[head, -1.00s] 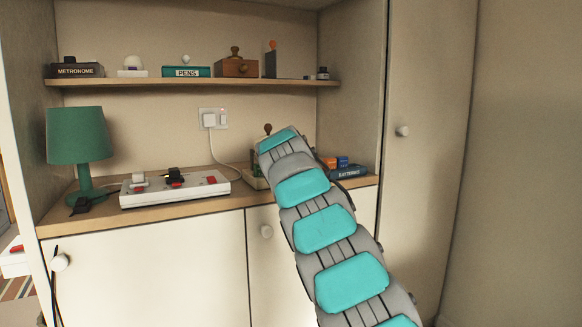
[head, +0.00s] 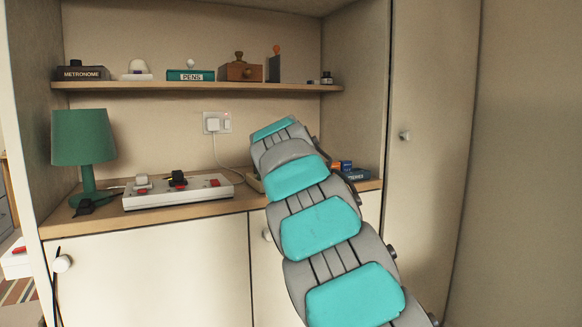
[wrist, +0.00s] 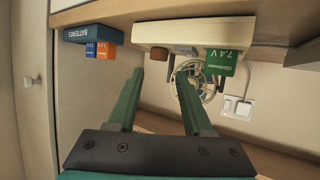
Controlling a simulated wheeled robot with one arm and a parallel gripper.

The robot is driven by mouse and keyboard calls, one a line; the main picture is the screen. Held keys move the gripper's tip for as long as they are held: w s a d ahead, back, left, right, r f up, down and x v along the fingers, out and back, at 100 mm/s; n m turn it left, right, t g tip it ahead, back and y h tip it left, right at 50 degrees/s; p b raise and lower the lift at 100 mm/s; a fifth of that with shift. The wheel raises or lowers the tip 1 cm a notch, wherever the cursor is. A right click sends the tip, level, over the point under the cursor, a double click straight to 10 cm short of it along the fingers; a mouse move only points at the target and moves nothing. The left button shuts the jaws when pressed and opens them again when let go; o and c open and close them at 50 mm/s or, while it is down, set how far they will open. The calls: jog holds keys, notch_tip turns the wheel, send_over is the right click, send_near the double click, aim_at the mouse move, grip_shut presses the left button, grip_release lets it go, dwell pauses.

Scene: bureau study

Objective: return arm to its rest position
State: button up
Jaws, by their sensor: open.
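My arm rises from the lower right of the head view toward the back of the desk niche, and its links hide my gripper there. In the wrist view my gripper (wrist: 157,88) shows two green fingers set apart, with nothing between them. Beyond the fingertips are a cream box (wrist: 190,32) and a green pack marked 7.4 V (wrist: 230,62), both apart from the fingers. The blue batteries box (wrist: 92,34) lies left of them; it also shows partly behind my arm in the head view (head: 357,175).
A white power strip (head: 205,191) and a green lamp (head: 83,140) stand on the desk, left of my arm. A shelf (head: 200,87) with small boxes runs above. A wall socket (head: 216,123) has a white cable. A tall cabinet door (head: 430,150) stands right.

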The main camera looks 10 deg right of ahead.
jog(key=s+d+f+m+g, duration=0.1)
jog(key=s+d+f+g, duration=0.2)
jog(key=s+d+f, duration=0.55)
jog(key=s+d+f+g, duration=0.1)
jog(key=s+f+g, duration=0.4)
jog(key=s, duration=0.9)
jog(key=s+a+f+n+g+y, duration=0.1)
jog(key=s+a+f+g, duration=0.1)
jog(key=s+f, duration=0.5)
jog(key=s+a+f+n+g+y, duration=0.1)
jog(key=s+f, duration=0.6)
jog(key=s, duration=1.1)
jog(key=s+a+f+n+g+y, duration=0.1)
jog(key=s+a+f+g, duration=0.2)
jog(key=s+f, duration=0.5)
jog(key=s+a, duration=0.1)
jog(key=s, duration=0.4)
jog(key=shift+s+n+g, duration=0.2)
jog(key=shift+n+g, duration=0.1)
jog(key=shift+g, duration=0.1)
